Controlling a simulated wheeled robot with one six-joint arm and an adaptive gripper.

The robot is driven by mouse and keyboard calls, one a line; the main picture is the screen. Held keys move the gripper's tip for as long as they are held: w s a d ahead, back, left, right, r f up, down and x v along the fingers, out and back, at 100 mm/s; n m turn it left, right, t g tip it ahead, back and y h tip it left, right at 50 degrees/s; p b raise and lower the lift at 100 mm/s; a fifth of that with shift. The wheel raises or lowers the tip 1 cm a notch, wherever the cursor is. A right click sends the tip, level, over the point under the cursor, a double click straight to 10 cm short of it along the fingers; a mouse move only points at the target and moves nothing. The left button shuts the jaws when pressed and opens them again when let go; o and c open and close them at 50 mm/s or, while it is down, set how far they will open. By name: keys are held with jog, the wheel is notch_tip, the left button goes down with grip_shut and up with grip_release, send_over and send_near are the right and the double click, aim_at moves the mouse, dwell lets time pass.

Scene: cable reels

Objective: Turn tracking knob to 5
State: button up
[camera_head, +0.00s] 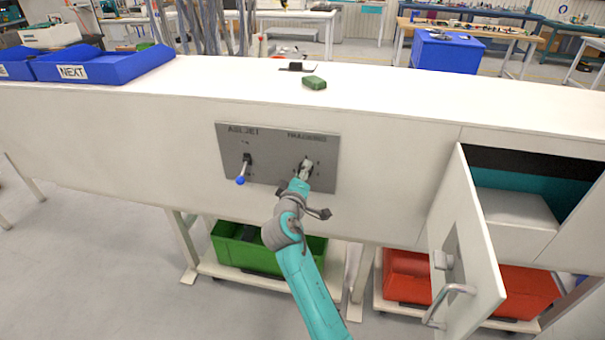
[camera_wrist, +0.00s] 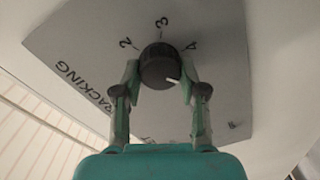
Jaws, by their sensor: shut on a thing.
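The black round tracking knob (camera_wrist: 158,65) is on a grey panel (camera_head: 230,150) on the white bench front. In the wrist view the numbers 2, 3 and 4 show around its upper side, beside the word TRACKING. A white pointer mark on the knob faces the lower right in that view, past the 4 side. No 5 can be read; the right finger covers part of the dial there. My gripper (camera_wrist: 160,82) has one finger on each side of the knob and is shut on it. In the head view my gripper (camera_head: 305,168) largely hides the knob.
A lever with a blue ball (camera_head: 240,180) is left of the knob on the same panel. An open cabinet door (camera_head: 465,240) juts out at the right. A green block (camera_head: 313,82) and blue bins (camera_head: 105,66) are on the bench top. A green crate (camera_head: 230,250) is below.

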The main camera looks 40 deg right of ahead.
jog(key=shift+m, duration=0.8)
jog(key=o, duration=1.1)
jog(key=shift+o, duration=0.2)
jog(key=v, duration=1.2)
jog(key=shift+s+f, duration=0.1)
jog(key=shift+f, duration=0.05)
